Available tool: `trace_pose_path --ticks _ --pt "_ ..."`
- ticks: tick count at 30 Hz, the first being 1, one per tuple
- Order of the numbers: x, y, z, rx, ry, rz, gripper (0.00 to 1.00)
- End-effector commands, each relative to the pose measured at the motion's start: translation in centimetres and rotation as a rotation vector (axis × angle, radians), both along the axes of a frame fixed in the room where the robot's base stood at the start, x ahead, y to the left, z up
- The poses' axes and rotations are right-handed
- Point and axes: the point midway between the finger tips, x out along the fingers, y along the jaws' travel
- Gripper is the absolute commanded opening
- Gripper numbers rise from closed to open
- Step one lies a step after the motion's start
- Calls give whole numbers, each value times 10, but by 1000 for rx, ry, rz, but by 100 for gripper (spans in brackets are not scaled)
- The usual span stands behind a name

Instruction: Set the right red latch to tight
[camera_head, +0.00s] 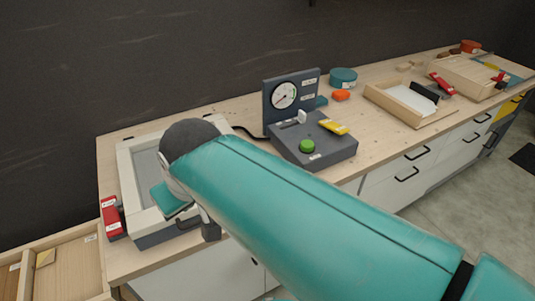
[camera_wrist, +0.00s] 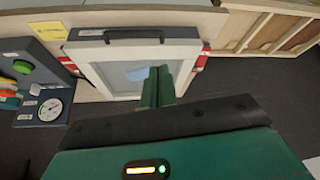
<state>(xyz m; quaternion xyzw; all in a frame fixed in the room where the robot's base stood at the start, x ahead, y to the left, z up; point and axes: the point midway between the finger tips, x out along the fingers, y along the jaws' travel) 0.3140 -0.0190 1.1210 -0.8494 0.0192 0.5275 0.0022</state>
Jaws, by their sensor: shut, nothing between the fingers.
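A pale-framed form (camera_head: 127,178) with a grey inner panel lies at the left of the bench. A red latch (camera_head: 111,216) with white labels sits at its left side; this latch also shows at the right of the frame in the wrist view (camera_wrist: 203,60). The other red latch (camera_wrist: 67,64) shows in part at the frame's left in the wrist view, on the gauge side. My arm hides that side in the head view. My gripper (camera_wrist: 158,87) is shut and empty, over the frame in the wrist view, apart from both latches.
A dark gauge box (camera_head: 315,148) with a green button (camera_head: 307,146) and yellow tag stands right of the form. A wooden tray (camera_head: 400,105) and another wooden form (camera_head: 463,80) lie farther right. A wooden box (camera_head: 70,268) is at lower left.

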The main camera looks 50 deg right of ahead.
Motion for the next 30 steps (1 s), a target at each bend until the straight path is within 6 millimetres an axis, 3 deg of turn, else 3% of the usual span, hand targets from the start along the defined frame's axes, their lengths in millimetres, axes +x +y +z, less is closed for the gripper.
trace_pose_path --ticks 8,12,16,21,25,30 --pt "79 -99 10 -18 113 -114 0" --pt "109 -165 1 -9 163 -164 0" --pt "127 -233 -16 10 206 -208 0" --pt "134 -313 -44 42 245 -252 0" --pt "132 -348 -59 59 259 -270 0" --pt "131 -360 -64 63 261 -273 0"
